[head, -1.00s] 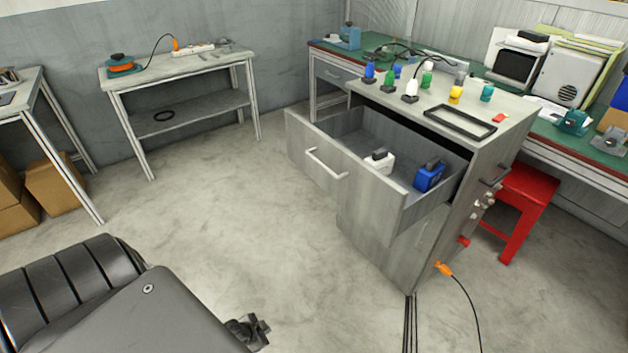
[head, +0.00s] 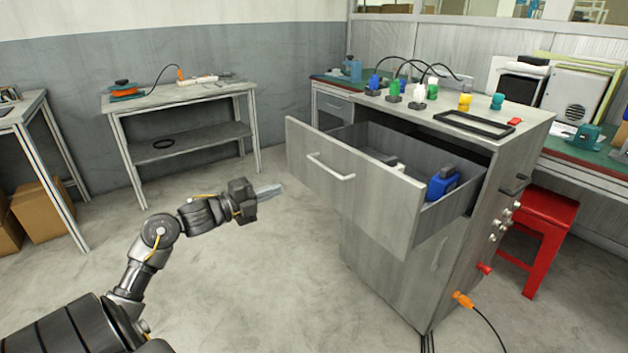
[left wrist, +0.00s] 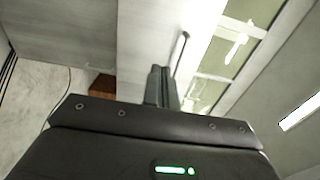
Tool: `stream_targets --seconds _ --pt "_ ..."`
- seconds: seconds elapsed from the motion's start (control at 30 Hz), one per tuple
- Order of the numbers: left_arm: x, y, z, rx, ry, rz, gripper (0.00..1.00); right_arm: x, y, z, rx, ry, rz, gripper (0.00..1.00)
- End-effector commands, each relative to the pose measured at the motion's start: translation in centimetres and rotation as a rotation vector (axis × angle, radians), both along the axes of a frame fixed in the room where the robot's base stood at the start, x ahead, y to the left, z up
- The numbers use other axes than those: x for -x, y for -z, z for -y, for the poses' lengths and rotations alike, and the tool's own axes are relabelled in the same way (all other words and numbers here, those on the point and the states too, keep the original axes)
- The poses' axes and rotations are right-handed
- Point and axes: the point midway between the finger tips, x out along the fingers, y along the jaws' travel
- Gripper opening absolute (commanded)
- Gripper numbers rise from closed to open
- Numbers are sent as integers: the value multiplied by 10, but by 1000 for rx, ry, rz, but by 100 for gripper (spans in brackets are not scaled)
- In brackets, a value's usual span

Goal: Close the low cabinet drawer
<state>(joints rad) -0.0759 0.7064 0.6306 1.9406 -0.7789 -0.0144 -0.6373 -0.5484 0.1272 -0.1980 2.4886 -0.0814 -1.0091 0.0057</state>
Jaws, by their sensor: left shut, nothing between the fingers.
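The low grey cabinet (head: 385,272) stands right of centre in the head view. Its top drawer (head: 352,187) is pulled far out, with a bar handle (head: 330,167) on its front. Inside the drawer are a blue item (head: 441,183) and a white item, mostly hidden by the drawer front. My left gripper (head: 268,191) is shut and empty, in the air left of the drawer front and apart from it. In the left wrist view its shut fingers (left wrist: 161,88) point ahead, with a pale panel beyond. My right gripper is not in view.
Bottles and a black frame (head: 477,123) lie on the cabinet top. A red stool (head: 540,225) stands right of the cabinet, near an orange plug (head: 463,300) and cable on the floor. A side table (head: 180,98) stands at the back left. The floor between is clear.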

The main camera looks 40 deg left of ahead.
Motion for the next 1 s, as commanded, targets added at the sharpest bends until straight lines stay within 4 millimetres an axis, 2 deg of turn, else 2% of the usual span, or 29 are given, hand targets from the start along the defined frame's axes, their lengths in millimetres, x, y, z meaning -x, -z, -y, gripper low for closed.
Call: stream_targets --seconds 0.17,0.6,0.8,1.0 --pt "-22 -1 6 4 0 2 0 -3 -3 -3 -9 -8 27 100" --pt "-105 0 31 7 -1 0 0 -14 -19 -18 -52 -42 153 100" --pt "-125 0 37 5 -2 0 0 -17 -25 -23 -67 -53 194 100" --pt "-131 1 39 4 -2 -2 0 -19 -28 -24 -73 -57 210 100"
